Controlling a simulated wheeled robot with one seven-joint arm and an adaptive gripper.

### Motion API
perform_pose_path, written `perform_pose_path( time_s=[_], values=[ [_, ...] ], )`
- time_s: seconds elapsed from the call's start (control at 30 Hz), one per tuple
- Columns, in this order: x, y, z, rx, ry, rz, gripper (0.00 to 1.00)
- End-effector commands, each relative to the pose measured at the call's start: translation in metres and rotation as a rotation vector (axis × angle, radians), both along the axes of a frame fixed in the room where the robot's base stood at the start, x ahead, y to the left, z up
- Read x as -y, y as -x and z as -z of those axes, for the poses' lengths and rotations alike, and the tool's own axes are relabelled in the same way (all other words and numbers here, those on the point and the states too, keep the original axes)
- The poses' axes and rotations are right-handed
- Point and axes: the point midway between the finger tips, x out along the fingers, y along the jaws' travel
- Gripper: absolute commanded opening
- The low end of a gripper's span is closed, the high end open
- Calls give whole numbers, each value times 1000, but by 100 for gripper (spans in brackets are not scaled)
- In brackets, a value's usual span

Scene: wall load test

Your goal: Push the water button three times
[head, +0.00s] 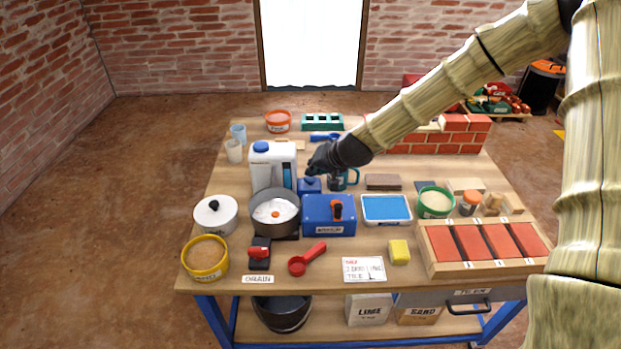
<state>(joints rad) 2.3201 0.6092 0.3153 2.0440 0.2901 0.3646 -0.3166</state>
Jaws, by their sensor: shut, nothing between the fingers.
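My gripper (316,167) is dark and shut with nothing in it. It points down and left over the middle of the table, just above a small blue block-like part (309,186), which may be the water button; I cannot tell whether they touch. A white water container with a blue top (272,166) stands to the left of my gripper. A grey pot with white contents (275,211) stands in front of it.
A teal mug (344,179) stands close to the right of my gripper. A blue tray (386,209), a green bowl (435,202) and a wooden tray of red tiles (431,262) lie further right. A white lidded pot (215,215) is at left. Brick walls stand behind.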

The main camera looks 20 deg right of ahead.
Motion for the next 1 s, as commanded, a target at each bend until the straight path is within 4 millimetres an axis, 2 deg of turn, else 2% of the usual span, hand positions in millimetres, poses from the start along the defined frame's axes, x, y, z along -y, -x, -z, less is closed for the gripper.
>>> perform_pose_path(
  time_s=[1.0],
  values=[
    [0,0,10,0,0,0,0]
  ],
)
